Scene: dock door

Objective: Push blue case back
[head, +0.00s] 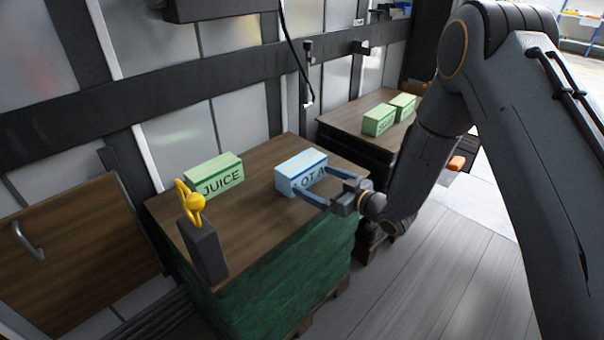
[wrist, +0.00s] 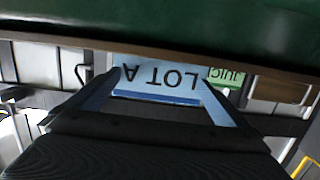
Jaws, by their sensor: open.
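The blue case (head: 301,166) stands on the brown top of a green-wrapped pallet stack (head: 240,212), toward its right side. Its front bears dark lettering, partly covered by my gripper. My gripper (head: 303,184) is open and level at the case's front, with its two blue-grey fingers pointing at it. In the wrist view, which is upside down, the blue case (wrist: 160,80) shows between the open fingers (wrist: 160,85), its lettering reading "LOT A". Whether the fingers touch the case I cannot tell.
A green JUICE case (head: 217,175) stands left of the blue case. A dark post with a yellow ring-shaped piece (head: 194,203) stands at the front left corner. A second stack behind to the right holds green cases (head: 379,121). A panelled wall runs behind; grey floor (head: 410,290) is clear in front.

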